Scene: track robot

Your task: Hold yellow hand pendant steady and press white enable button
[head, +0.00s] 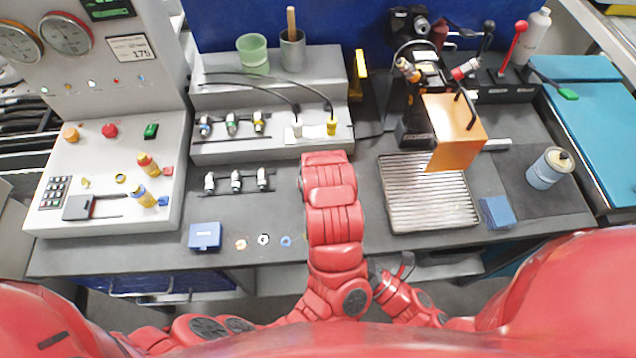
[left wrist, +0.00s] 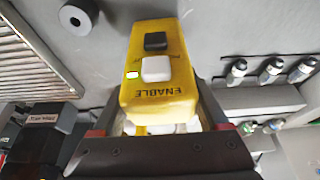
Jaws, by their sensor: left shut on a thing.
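The yellow hand pendant (left wrist: 158,95) shows in the left wrist view, with its ENABLE label upside down. My left gripper (left wrist: 157,118) is shut on the pendant, with a finger on each side; both buttons are uncovered. In the head view my red left arm reaches up the middle and hides its gripper and the pendant. A link of my right arm shows at the bottom; its gripper is not visible.
A ribbed metal tray (head: 428,215) and an orange block (head: 455,132) are on the right. A blue box (head: 205,236) and several rings lie near the front edge. A control panel (head: 100,170) stands far left.

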